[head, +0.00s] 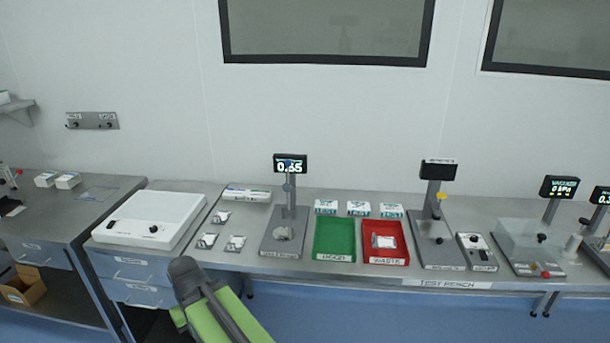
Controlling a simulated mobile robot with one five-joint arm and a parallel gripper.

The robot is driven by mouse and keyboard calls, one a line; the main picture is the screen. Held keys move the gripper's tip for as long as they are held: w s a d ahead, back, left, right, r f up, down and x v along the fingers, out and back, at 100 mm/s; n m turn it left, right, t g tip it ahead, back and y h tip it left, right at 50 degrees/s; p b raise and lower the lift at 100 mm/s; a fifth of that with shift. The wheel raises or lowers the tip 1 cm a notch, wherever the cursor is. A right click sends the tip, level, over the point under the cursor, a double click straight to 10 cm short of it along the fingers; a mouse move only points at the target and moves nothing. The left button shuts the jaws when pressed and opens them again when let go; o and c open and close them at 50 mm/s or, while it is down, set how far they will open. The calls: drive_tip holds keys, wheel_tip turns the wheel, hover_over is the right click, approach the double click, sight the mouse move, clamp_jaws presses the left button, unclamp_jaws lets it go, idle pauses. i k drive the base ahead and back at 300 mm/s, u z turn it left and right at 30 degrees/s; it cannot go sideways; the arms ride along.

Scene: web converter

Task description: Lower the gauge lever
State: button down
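A gauge-like stand (289,210) with a lit display reading about 0.65 rises from a grey base plate on the bench, at the middle of the head view. A second stand (432,205) to the right has a dark display and a yellow knob (440,197). I cannot tell for sure which part is the gauge lever. My green and dark arm shows at bottom centre-left; no gripper fingers are visible.
A green tray (316,240) and a red tray (403,253) holding a packet lie between the stands. Several packets and a white light-box (150,220) are at left. A small control box (477,252) and a clear-covered device (527,240) are at right.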

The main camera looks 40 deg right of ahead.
sight(287, 188)
drive_tip(key=z, duration=0.2)
drive_tip(key=i, duration=1)
drive_tip(key=z, duration=0.05)
